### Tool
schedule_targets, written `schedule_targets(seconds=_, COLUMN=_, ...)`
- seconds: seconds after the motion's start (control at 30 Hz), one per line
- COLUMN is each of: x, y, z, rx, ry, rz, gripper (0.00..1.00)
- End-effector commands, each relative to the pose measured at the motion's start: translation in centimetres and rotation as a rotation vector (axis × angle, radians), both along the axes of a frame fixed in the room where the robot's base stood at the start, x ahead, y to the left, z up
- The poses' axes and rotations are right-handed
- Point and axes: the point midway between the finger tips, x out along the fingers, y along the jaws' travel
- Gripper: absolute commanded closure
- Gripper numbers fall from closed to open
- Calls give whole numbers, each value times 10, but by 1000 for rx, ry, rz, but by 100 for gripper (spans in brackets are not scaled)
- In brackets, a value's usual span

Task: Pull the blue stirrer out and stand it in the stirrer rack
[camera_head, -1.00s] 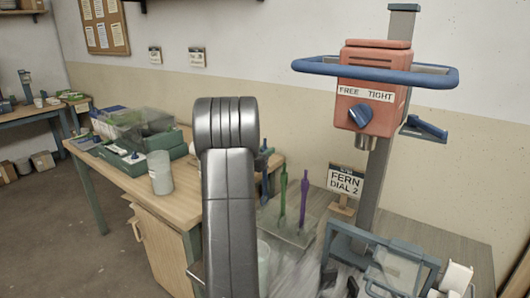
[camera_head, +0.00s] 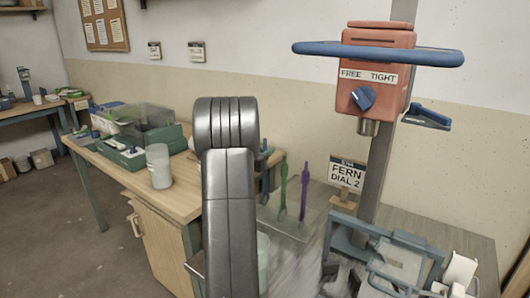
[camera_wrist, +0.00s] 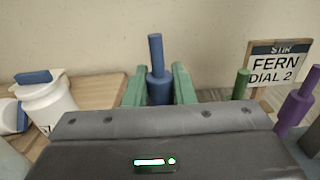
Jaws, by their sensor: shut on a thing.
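The blue stirrer (camera_wrist: 157,70) stands upright between the two green fingers of my gripper (camera_wrist: 158,88), which is shut on it in the wrist view. In the head view the blue stirrer (camera_head: 265,172) shows just right of my arm. Its lower end is hidden, so I cannot tell what it stands in or whether it is clear. A clear rack-like holder (camera_head: 290,226) stands right of my arm, with a green stirrer (camera_head: 283,188) and a purple stirrer (camera_head: 305,190) upright at it. The stirrers' tops also show at the right of the wrist view.
A red mixer head (camera_head: 375,70) with a blue ring handle is on a post at the right. A FERN DIAL 2 sign (camera_head: 347,174) stands by the post. A pale bucket (camera_head: 263,262) is partly hidden behind my arm. A wooden bench (camera_head: 120,172) holds jars and bins at left.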

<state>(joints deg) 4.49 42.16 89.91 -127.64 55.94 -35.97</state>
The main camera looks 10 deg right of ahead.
Motion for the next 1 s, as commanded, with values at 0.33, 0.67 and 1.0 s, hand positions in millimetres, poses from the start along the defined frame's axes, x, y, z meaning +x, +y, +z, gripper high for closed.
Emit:
schedule_targets(seconds=0.33, x=0, y=0, z=-12, rx=-1, ry=-1, rz=0, gripper=100)
schedule_targets(seconds=0.67, x=0, y=0, z=-22, rx=-1, ry=-1, rz=0, gripper=100)
schedule_targets(seconds=1.0, x=0, y=0, z=-31, rx=-1, ry=-1, rz=0, gripper=100)
